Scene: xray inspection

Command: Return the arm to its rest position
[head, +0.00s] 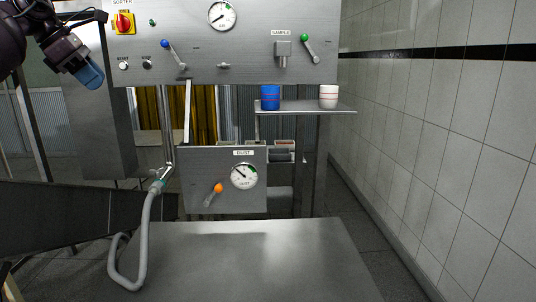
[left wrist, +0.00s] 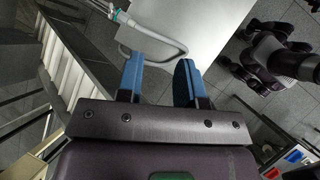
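My left gripper (head: 92,76) is at the upper left of the head view, in front of the panel's left edge, with its blue fingers pointing down and right. The left wrist view shows its two blue fingers (left wrist: 160,72) standing apart with nothing between them. My right gripper is in neither view.
A steel control panel (head: 240,70) with levers and a gauge fills the top. A tiled wall (head: 440,130) bounds the right.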

